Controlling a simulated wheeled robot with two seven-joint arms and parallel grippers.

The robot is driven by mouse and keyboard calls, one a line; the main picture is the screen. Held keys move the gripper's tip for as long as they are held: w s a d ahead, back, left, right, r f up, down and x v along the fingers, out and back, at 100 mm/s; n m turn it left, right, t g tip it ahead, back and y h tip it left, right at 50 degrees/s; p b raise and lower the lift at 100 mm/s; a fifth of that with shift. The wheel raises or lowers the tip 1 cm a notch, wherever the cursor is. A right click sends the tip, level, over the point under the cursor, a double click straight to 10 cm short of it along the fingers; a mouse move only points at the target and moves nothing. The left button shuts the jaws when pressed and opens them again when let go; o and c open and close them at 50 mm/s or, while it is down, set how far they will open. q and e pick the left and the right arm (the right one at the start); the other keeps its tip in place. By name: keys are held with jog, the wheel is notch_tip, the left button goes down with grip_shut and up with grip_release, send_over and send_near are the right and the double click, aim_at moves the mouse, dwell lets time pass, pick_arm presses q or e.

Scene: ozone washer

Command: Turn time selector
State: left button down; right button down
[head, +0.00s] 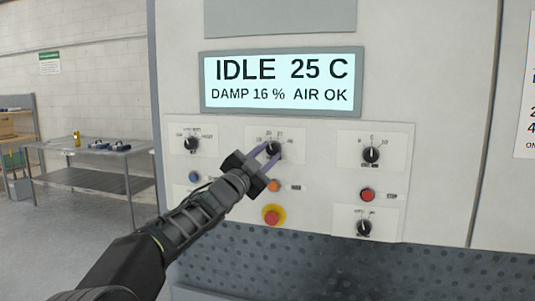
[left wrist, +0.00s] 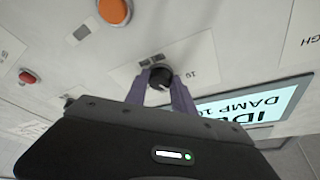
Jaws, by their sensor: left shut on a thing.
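The black knob (head: 274,147) I take for the time selector sits on a white dial plate in the upper middle of the panel, with numbers around it. My left gripper (head: 271,150) reaches up from the lower left, its two purple fingers shut on the sides of this knob. In the left wrist view the knob (left wrist: 159,77) shows between the fingertips, with part of its scale beside it. The fingers hide part of the dial plate. My right gripper is in neither view.
A display (head: 282,82) above reads IDLE 25 C, DAMP 16 %, AIR OK. Other knobs sit at left (head: 192,143) and right (head: 371,155). An orange button (head: 273,185) and a red emergency button (head: 273,215) are close below the gripper. A metal table (head: 95,150) stands at left.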

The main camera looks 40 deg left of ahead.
pick_arm(q)
jog(key=c, duration=1.1)
grip_release()
jog(key=shift+o, duration=0.2)
jog(key=b+v, duration=0.3)
jog(key=v, duration=0.4)
jog(key=shift+s, duration=0.35)
jog(key=shift+d+f, duration=0.1)
